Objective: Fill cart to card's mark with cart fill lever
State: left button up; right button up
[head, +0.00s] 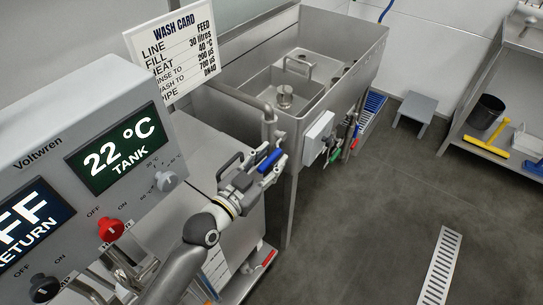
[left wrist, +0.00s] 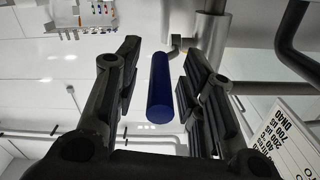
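The wash card (head: 178,50) reads fill 30 litres and line feed. A blue-handled lever (head: 269,161) stands by the cart (head: 195,150); which lever is the cart fill lever is not labelled in view. My left gripper (head: 262,172) is at this blue handle. In the left wrist view the blue handle (left wrist: 160,88) lies between the two fingers of my left gripper (left wrist: 158,90), with gaps on both sides, so the gripper is open around it. A pale strip (head: 215,270) on the cart side is partly hidden by my arm.
The cart's control panel (head: 85,170) shows 22 °C tank and has a red knob (head: 110,229). A steel sink tank (head: 340,85) stands behind, with green (head: 334,154) and red (head: 355,140) handles. A grey stool (head: 416,108) and floor drain (head: 440,265) are right; floor between is clear.

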pick_arm(q)
jog(key=shift+w+d, duration=0.35)
jog(key=shift+w, duration=0.05)
grip_shut()
